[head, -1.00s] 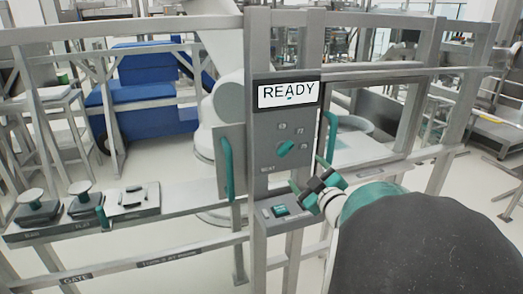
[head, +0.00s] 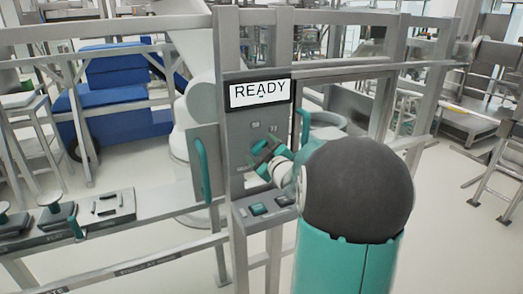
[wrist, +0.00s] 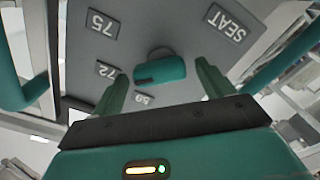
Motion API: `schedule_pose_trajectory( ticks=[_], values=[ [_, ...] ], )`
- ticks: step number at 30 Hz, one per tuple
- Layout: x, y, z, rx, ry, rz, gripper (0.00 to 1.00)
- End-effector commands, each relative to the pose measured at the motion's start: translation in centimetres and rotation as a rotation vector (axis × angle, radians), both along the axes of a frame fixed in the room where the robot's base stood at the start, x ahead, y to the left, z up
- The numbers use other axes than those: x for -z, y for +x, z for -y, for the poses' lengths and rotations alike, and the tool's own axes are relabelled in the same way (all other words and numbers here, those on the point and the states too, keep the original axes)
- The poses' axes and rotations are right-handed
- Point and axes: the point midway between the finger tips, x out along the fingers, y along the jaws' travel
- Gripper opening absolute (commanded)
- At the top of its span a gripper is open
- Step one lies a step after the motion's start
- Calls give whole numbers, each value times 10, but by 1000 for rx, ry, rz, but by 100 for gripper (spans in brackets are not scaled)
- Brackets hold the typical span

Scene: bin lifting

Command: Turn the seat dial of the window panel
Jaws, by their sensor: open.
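The seat dial (wrist: 162,70) is a teal knob on the grey face of the window panel (head: 240,130). In the wrist view it lies between the fingertips, with a small dark mark near its left end. Tags reading 75, 72 and SEAT, and a smaller one hard to read, surround it. My gripper (head: 260,153) is open in front of the panel, with one teal finger on each side of the knob. Contact cannot be told. In the head view my gripper hides most of the dial. The display above it (head: 260,93) reads READY.
Teal handles stand left (head: 202,168) and right (head: 304,126) of the panel. A ledge with a teal button (head: 258,209) juts out below the dial. A bench with small fixtures (head: 100,210) is at left. Grey rails surround the panel.

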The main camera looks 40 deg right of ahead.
Motion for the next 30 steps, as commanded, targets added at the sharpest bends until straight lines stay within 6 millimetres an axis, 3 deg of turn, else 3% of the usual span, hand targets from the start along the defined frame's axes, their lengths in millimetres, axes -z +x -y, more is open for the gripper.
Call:
schedule_pose_trajectory(
  ticks=[8, 15, 30],
  values=[
    [0, 2, 1, 0, -1, 0, 78],
    [0, 2, 1, 0, -1, 0, 33],
    [0, 2, 1, 0, 100, 28, 34]
  ],
)
